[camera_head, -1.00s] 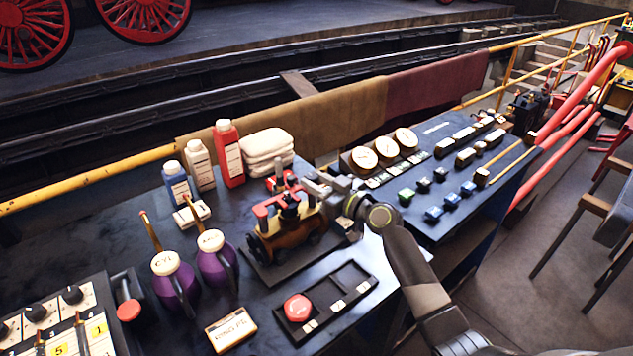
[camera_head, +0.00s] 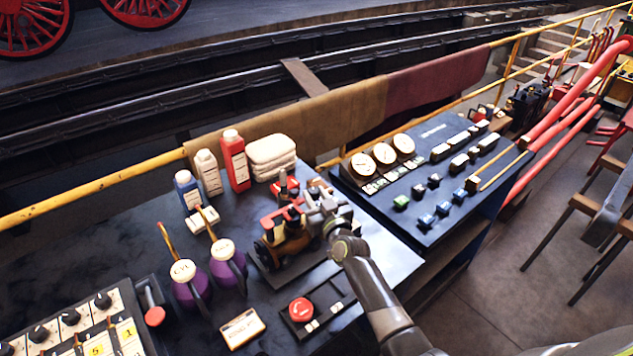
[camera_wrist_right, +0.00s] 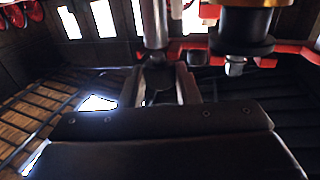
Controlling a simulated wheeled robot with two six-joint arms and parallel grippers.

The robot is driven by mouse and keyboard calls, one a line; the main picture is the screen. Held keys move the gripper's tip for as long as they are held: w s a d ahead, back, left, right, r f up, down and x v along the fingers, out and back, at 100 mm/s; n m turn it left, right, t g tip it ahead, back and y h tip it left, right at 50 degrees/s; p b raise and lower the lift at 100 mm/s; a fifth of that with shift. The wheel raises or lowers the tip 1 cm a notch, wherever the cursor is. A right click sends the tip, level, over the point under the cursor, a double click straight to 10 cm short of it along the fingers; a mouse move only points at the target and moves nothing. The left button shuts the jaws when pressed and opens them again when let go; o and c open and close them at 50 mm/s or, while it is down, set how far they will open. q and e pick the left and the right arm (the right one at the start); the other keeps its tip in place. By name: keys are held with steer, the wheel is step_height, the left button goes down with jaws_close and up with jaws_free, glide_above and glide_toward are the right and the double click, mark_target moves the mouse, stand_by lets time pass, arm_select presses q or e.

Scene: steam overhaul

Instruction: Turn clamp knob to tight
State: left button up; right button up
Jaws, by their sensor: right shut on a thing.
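A small model locomotive (camera_head: 285,238) in brown, black and red stands on a dark base on the blue-black bench. My right gripper (camera_head: 312,200) is at its right, upper side, with the arm coming in from the lower right. In the right wrist view my two fingers (camera_wrist_right: 163,88) are shut on a small dark piece, apparently the clamp knob (camera_wrist_right: 156,62), below a grey vertical cylinder. The fingers hide most of it, and its turn position cannot be read. My left gripper is not in view.
Two purple oil cans (camera_head: 226,265), several bottles (camera_head: 236,160) and folded white cloths (camera_head: 271,154) stand left of and behind the locomotive. A tray with a red button (camera_head: 301,311) lies in front. A gauge panel (camera_head: 412,177) is at the right.

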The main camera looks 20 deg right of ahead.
steer(key=shift+a+r+m+h+p, duration=0.15)
steer(key=shift+r+m+h+p, duration=0.45)
steer(key=shift+p, duration=0.65)
steer(key=shift+f+h+p, duration=0.25)
steer(key=shift+h+p, duration=0.1)
steer(key=shift+h, duration=0.15)
steer(key=shift+w+f+m+h, duration=0.1)
steer(key=shift+m+h, duration=0.2)
steer(key=shift+m, duration=0.1)
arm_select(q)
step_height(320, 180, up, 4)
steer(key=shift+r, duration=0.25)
arm_select(e)
steer(key=shift+f+m+h, duration=0.1)
steer(key=shift+m+h, duration=0.2)
steer(key=shift+h, duration=0.3)
arm_select(q)
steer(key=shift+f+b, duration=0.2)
steer(key=shift+b, duration=0.1)
arm_select(e)
steer(key=shift+a+m+h, duration=0.1)
steer(key=shift+m+h, duration=0.2)
steer(key=shift+h, duration=0.2)
steer(key=o, duration=1)
steer(key=shift+f, duration=0.15)
